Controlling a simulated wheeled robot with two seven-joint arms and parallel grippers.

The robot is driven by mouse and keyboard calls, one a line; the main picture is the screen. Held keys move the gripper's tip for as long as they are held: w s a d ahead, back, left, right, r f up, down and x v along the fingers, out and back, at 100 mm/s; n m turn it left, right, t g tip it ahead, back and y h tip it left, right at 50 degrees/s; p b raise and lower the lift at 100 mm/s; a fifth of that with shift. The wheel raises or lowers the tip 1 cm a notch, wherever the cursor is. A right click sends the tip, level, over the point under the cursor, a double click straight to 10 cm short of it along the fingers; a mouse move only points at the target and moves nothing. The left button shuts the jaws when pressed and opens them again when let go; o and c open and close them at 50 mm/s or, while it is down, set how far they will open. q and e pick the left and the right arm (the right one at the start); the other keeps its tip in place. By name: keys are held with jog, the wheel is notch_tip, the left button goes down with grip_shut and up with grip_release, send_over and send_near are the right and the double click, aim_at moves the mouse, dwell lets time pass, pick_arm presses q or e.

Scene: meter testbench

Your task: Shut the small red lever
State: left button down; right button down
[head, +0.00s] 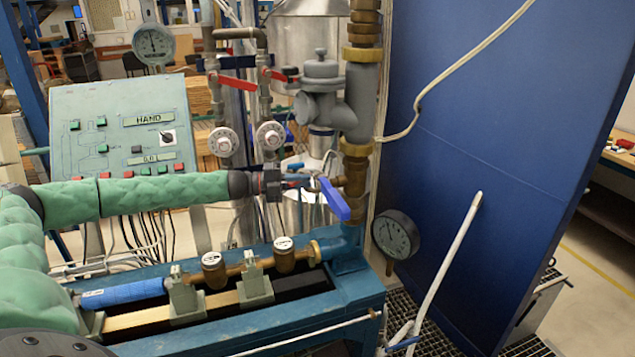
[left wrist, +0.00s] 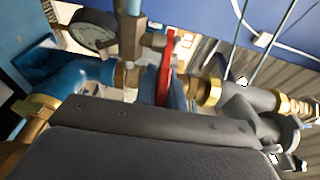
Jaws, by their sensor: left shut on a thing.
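My left gripper (head: 305,183) reaches in from the left at the end of the green padded arm, in front of the vertical pipework. It is shut beside the pivot of a large blue lever (head: 337,200). In the left wrist view, a small red lever (left wrist: 166,62) stands upright between pipes, and its lower end goes behind the dark gripper body (left wrist: 150,125). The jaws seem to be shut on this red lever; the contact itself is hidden. In the head view the small red lever is mostly hidden by the gripper. My right gripper is not in view.
Two other red levers (head: 237,83) (head: 279,76) sit on pipes above two white dials. A control panel (head: 120,125) stands at left, a blue pipe bench (head: 352,295) below. A round gauge (head: 396,235) and a large blue panel (head: 500,150) bound the right side.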

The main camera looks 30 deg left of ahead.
pick_arm(q)
jog(key=shift+a+f+m+g+h, duration=0.2)
jog(key=shift+m+g+h, duration=0.1)
jog(key=shift+g+h, duration=0.15)
jog(key=shift+a+m+g+h+b, duration=0.1)
jog(key=shift+m+g+h+b, duration=0.25)
jog(key=shift+g, duration=0.2)
jog(key=shift+a+m+g+h+b, duration=0.15)
jog(key=shift+m+g+h+b, duration=0.2)
jog(key=shift+m+g, duration=0.3)
jog(key=shift+a+r+m+g+h+b, duration=0.15)
jog(key=shift+m+g+h+b, duration=0.3)
jog(key=shift+g, duration=0.5)
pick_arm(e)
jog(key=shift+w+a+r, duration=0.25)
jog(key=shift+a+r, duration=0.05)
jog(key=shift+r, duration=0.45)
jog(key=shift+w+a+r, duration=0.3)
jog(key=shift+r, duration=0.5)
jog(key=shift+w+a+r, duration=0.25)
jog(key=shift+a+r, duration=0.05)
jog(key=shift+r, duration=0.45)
pick_arm(q)
jog(key=c, duration=1.8)
grip_release()
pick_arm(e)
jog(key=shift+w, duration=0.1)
